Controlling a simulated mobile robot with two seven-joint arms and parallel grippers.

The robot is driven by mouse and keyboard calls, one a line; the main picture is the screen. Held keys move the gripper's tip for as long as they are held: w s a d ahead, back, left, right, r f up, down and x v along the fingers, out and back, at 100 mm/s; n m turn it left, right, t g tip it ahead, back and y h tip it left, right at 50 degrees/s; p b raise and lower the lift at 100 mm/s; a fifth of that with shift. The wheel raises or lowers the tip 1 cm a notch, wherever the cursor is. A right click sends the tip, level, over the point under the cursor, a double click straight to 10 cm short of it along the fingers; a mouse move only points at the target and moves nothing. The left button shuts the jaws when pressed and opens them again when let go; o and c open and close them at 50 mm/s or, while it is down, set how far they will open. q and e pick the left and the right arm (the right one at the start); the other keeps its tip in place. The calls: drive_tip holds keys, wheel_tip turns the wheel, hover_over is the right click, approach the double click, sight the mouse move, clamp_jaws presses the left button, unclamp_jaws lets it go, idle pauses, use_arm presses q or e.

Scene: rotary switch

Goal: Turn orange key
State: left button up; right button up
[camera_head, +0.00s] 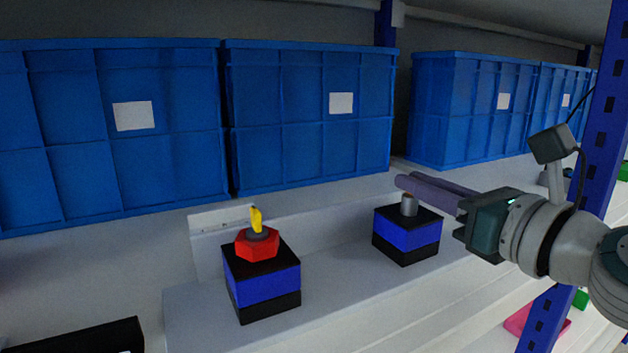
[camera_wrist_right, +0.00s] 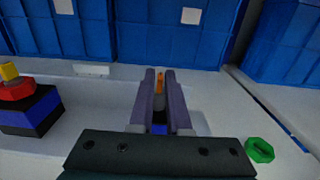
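The orange key (camera_head: 407,195) is the small top of a grey cylinder (camera_head: 409,207) on a black and blue block (camera_head: 405,239), right of centre in the head view. My right gripper (camera_head: 403,181) reaches in from the right, its two long purple fingers level at the key's height. In the right wrist view, the key (camera_wrist_right: 160,82) shows in the narrow gap between the fingertips (camera_wrist_right: 160,76). The fingers stand close on both sides of it and hide part of it. I cannot tell whether they press on it. My left gripper is not in view.
A second block (camera_head: 262,287) with a red base (camera_head: 257,244) and yellow handle (camera_head: 256,219) stands to the left. Blue crates (camera_head: 310,150) line the back. A blue post (camera_head: 600,120) rises at right. The white shelf between the two blocks is clear.

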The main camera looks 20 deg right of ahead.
drive_tip(key=o, duration=0.3)
drive_tip(key=shift+s+d, duration=0.2)
drive_tip(key=shift+s, duration=2.3)
drive_tip(key=shift+s+d, duration=0.2)
drive_tip(key=shift+s, duration=2.25)
